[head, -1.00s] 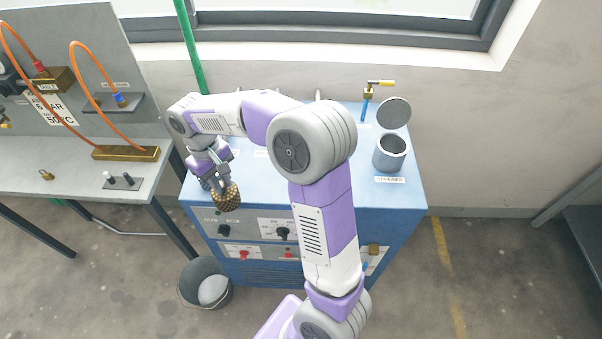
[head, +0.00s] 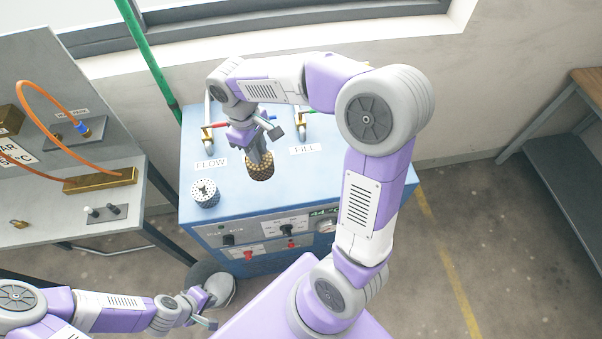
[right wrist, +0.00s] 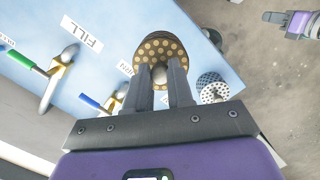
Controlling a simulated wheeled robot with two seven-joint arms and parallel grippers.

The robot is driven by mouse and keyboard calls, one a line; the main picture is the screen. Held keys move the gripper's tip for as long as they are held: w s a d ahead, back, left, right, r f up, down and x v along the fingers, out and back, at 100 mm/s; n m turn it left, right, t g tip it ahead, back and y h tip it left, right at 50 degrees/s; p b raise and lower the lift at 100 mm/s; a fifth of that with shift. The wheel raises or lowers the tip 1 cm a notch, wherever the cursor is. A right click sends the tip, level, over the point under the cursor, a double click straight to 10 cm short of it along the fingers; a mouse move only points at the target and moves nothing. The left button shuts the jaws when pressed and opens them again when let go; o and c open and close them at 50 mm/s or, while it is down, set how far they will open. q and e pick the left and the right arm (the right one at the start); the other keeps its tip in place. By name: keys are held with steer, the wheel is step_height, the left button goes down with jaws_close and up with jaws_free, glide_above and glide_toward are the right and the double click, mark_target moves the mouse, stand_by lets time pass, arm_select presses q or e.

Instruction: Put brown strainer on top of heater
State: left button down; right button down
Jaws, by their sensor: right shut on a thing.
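The brown strainer (head: 259,167), a round perforated piece, is held by my right gripper (head: 262,155), which is shut on its middle.
A grey perforated strainer (head: 205,194) stands on the heater's front left corner. Taps (head: 208,133) with coloured handles stand at the back of the top. A dark bucket (head: 198,273) is on the floor by my left gripper. A workbench (head: 80,190) stands at the left.

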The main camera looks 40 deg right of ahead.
mark_target(262, 172)
steer(key=shift+s+r, duration=0.25)
steer(key=shift+s, duration=0.05)
steer(key=shift+n, duration=0.3)
step_height(262, 172, down, 6)
steer(key=shift+a+r+b, duration=0.1)
steer(key=shift+r+b, duration=0.1)
steer(key=shift+b, duration=0.1)
step_height(262, 172, down, 4)
steer(key=shift+r, duration=0.2)
steer(key=shift+w+f, duration=0.1)
steer(key=shift+f, duration=0.3)
steer(key=shift+f+b, duration=0.1)
steer(key=shift+b, duration=0.25)
steer(key=c, duration=1)
jaws_free()
